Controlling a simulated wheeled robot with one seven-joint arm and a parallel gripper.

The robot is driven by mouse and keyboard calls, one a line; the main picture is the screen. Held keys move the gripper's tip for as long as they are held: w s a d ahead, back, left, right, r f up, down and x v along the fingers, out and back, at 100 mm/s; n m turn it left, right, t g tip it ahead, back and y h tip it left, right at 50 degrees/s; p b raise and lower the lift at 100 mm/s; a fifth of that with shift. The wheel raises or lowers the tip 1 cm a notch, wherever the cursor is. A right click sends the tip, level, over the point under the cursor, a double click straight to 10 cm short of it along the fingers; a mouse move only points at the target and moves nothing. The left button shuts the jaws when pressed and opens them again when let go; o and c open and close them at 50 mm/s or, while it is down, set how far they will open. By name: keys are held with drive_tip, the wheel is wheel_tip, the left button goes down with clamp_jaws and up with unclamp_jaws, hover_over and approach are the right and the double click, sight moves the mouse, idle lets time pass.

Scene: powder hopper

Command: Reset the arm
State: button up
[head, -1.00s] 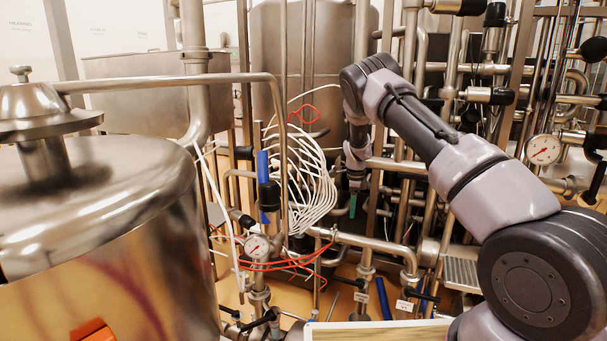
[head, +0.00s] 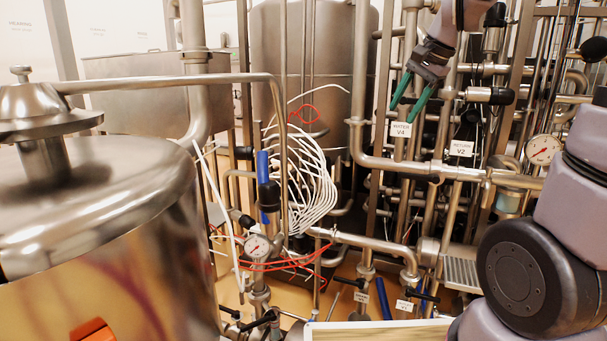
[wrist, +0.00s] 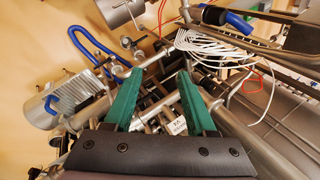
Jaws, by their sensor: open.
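My gripper (head: 411,92) is at the upper right of the head view, with its green fingers spread apart and pointing down. Nothing is between the fingers. It is in front of the steel pipes, just above a white tag (head: 400,129) reading WATER V4. In the wrist view the two green fingers of my gripper (wrist: 154,82) are also apart and empty. My forearm runs up out of the head view.
A large steel vessel (head: 110,210) fills the left. Coiled white cables (head: 308,185) hang in the middle. A pressure gauge (head: 257,246) is on the lower pipework, and another gauge (head: 543,150) is at the right. Pipes stand close around my gripper.

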drive_tip(key=s+r+n+t+h, duration=0.1)
drive_tip(key=s+n, duration=0.4)
drive_tip(key=s, duration=1.2)
drive_tip(key=shift+s+d+n+t, duration=0.4)
drive_tip(key=shift+t, duration=0.4)
